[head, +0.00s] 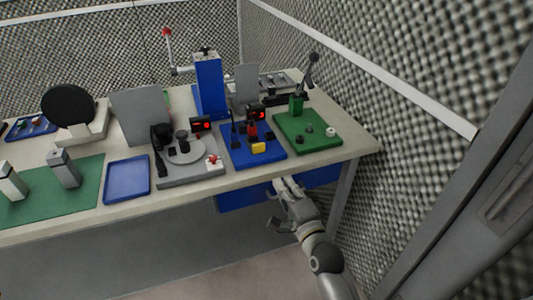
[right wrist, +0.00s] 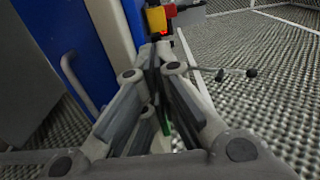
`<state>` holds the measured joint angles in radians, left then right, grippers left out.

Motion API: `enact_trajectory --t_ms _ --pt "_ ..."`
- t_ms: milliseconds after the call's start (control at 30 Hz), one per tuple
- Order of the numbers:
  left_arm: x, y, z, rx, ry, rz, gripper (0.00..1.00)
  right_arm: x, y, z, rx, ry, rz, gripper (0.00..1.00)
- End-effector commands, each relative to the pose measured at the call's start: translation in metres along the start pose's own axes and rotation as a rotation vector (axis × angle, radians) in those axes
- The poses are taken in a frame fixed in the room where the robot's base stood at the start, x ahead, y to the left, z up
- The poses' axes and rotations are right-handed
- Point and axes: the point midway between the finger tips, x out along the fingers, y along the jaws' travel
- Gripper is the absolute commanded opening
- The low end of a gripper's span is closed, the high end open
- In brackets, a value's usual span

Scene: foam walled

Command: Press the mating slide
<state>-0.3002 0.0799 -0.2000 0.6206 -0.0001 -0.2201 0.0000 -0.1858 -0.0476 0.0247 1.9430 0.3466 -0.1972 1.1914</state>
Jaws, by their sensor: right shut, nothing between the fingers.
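No part is clearly marked as the mating slide, so I cannot tell which it is. A blue station (head: 240,150) near the table's front edge carries a yellow block (head: 258,148), a red part (head: 252,131) and a small display with red digits (head: 259,115). The yellow block also shows at the top of the right wrist view (right wrist: 155,18). My right gripper (head: 283,192) is in front of the table edge, below and to the right of the yellow block and apart from it. It is shut and empty; its fingers meet in the right wrist view (right wrist: 156,62). My left gripper is out of view.
A green station (head: 318,142) with a lever stands to the right, a grey station (head: 190,172) to the left. A blue press (head: 209,88) stands behind. A blue drawer front (head: 232,196) with a handle is under the table.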

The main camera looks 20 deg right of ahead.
Motion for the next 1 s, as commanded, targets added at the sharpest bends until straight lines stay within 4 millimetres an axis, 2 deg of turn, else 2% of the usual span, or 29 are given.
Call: enact_trajectory --t_ms 200,367,1000 --pt "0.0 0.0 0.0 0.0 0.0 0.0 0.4 0.002 0.0 0.0 -0.002 0.0 0.001 0.0" --pt "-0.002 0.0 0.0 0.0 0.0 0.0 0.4 0.014 0.0 0.0 -0.002 -0.001 0.0 0.0" --pt "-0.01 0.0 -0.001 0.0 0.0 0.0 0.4 0.116 0.0 0.0 -0.004 -0.001 0.001 0.0"
